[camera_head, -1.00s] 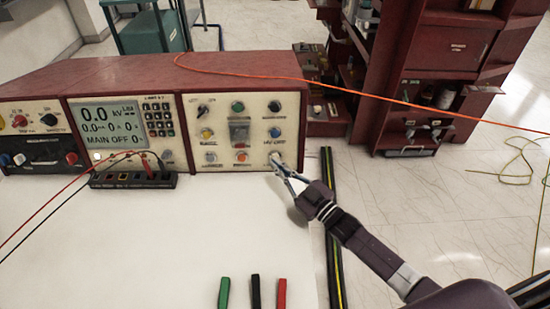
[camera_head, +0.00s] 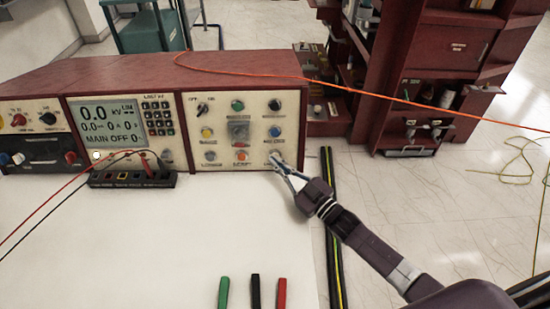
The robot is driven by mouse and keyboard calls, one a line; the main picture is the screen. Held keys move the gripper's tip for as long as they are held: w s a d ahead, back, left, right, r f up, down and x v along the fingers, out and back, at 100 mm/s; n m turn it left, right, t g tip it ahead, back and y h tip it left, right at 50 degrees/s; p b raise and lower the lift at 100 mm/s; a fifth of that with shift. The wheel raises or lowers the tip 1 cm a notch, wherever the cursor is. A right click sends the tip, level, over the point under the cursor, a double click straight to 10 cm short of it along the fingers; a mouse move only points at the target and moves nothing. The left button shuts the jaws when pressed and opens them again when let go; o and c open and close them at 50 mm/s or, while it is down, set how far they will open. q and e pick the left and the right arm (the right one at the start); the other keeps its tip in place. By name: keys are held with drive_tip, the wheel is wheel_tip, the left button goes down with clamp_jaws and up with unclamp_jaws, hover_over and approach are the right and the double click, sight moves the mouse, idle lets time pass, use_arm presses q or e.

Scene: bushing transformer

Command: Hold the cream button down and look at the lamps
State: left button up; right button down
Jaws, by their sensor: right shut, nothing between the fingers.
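The control panel (camera_head: 256,130) on the right of the red console carries several round coloured buttons or lamps. Among them are green (camera_head: 237,105), yellow (camera_head: 207,132), blue (camera_head: 274,131) and orange (camera_head: 241,156) ones. A pale cream round button (camera_head: 275,156) sits at the panel's lower right. My right gripper (camera_head: 277,163) is shut and empty, with its tips at this button and partly covering it. I cannot tell whether the button is pressed in. No lamp is clearly lit. My left gripper is not in view.
The display (camera_head: 109,122) reads 0.0 kV and MAIN OFF. Red and black leads run from a socket block (camera_head: 131,179). Green, black and red grips lie on the white tabletop (camera_head: 150,240). An orange cable (camera_head: 400,103) crosses above the console toward the red cabinet.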

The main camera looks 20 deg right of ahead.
drive_tip(key=shift+w+d+f+b, duration=0.15)
drive_tip(key=shift+w+b, duration=0.2)
drive_tip(key=shift+w, duration=0.1)
idle(0.7)
drive_tip(key=shift+s, duration=0.1)
idle(0.9)
drive_tip(key=shift+s+r+p, duration=0.2)
drive_tip(key=shift+s+p, duration=0.2)
drive_tip(key=shift+p, duration=0.15)
drive_tip(key=shift+s+a, duration=0.25)
drive_tip(key=shift+s, duration=0.1)
drive_tip(key=shift+s+a+r+p, duration=0.15)
drive_tip(key=shift+s+p, duration=0.15)
drive_tip(key=shift+p, duration=0.25)
drive_tip(key=s, duration=0.1)
drive_tip(key=s+p, duration=0.1)
drive_tip(key=s+r+p, duration=0.1)
drive_tip(key=shift+s+a, duration=0.1)
drive_tip(key=shift+a, duration=0.3)
drive_tip(key=shift+s+a+p, duration=0.1)
drive_tip(key=shift+s+p, duration=0.3)
